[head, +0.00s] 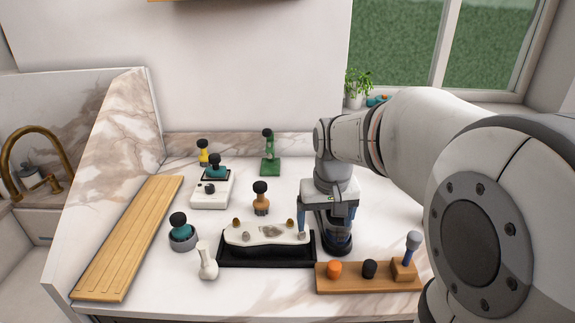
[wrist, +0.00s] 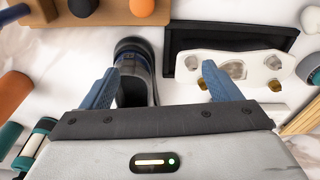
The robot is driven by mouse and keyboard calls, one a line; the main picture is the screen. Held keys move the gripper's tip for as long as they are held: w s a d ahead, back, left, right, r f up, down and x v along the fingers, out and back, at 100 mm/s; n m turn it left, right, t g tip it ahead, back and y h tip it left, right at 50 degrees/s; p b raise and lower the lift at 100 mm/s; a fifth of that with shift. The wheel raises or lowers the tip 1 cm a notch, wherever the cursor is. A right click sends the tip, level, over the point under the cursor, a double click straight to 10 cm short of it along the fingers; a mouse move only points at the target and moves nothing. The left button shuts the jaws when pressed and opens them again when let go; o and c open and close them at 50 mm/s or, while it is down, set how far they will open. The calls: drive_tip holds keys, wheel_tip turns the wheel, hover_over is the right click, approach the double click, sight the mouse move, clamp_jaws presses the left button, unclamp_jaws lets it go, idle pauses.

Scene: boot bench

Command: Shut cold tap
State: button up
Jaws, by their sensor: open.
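I cannot tell which part is the cold tap. A white slab (head: 266,237) with a grey recess and small gold and grey knobs sits in a black tray (head: 232,262); the slab also shows in the wrist view (wrist: 215,57). A brass tap (head: 40,137) stands at the sink on the far left. My gripper (head: 329,222) is open above the counter at the tray's right end. In the wrist view (wrist: 160,66) its left finger is by a dark boot-like object (wrist: 136,68), its right finger by the slab. Neither visibly holds anything.
A white vase (head: 207,262) and teal pot (head: 183,235) stand left of the tray. A wooden board (head: 128,235) lies further left. Several small figures stand behind.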

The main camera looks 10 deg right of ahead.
drive_tip(key=o, duration=0.3)
drive_tip(key=shift+m+g, duration=0.4)
drive_tip(key=w+d, duration=0.1)
drive_tip(key=w, duration=0.2)
drive_tip(key=w+d+p, duration=0.1)
drive_tip(key=w, duration=0.2)
drive_tip(key=w+d, duration=0.2)
drive_tip(key=w, duration=0.1)
drive_tip(key=shift+w+f, duration=0.15)
drive_tip(key=shift+f, duration=0.1)
drive_tip(key=shift+m+g, duration=0.3)
drive_tip(key=w+d, duration=0.1)
drive_tip(key=w+d+f+p, duration=0.1)
drive_tip(key=w, duration=0.1)
drive_tip(key=w+d+f, duration=0.1)
drive_tip(key=w, duration=0.1)
drive_tip(key=shift+w+d+f, duration=0.1)
drive_tip(key=shift+w+f, duration=0.05)
drive_tip(key=shift+w, duration=0.05)
drive_tip(key=shift+w+d+f, duration=0.1)
drive_tip(key=shift+w+f, duration=0.05)
drive_tip(key=shift+f, duration=0.1)
drive_tip(key=f, duration=0.2)
drive_tip(key=f+p, duration=0.1)
drive_tip(key=f, duration=0.4)
drive_tip(key=shift+w+d+f+p, duration=0.2)
drive_tip(key=shift+w+f+p, duration=0.05)
drive_tip(key=shift+p, duration=0.15)
drive_tip(key=shift+c, duration=0.3)
drive_tip(key=c, duration=0.9)
